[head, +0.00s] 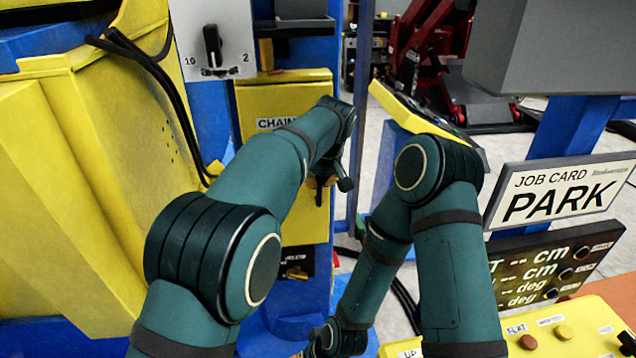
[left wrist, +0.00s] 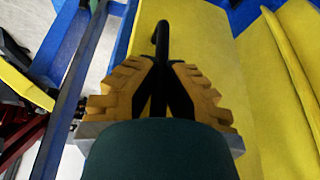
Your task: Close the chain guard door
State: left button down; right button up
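The chain guard door (head: 285,96) is a yellow panel with a partly covered "CHAIN" label, on the blue frame left of centre in the head view. My left forearm crosses in front of it. My left gripper (head: 324,181) is at the door's right edge, small and partly hidden. In the left wrist view, the orange fingers of my left gripper (left wrist: 161,78) are closed in on a black handle (left wrist: 162,35) that stands out in front of a yellow panel (left wrist: 205,32). I cannot tell how far the door stands open. My right arm folds downward; its gripper does not show.
A large yellow cover (head: 90,170) with black cables stands left of the door. A dial panel (head: 215,42) is above it. A "PARK" job card (head: 560,192), a readout board (head: 555,265) and a yellow button console (head: 550,335) are at the right.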

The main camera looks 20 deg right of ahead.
pick_arm(q)
jog(key=shift+w+f, duration=0.1)
jog(key=shift+w, duration=0.2)
jog(key=shift+w+r+n, duration=0.1)
jog(key=shift+r+n, duration=0.1)
jog(key=shift+n, duration=0.1)
jog(key=c, duration=1)
grip_release()
jog(key=shift+w+d, duration=0.1)
jog(key=shift+c, duration=0.2)
jog(key=shift+o, duration=0.2)
jog(key=shift+w+f, duration=0.1)
jog(key=shift+f, duration=0.05)
jog(key=v, duration=1.2)
jog(key=shift+d, duration=0.15)
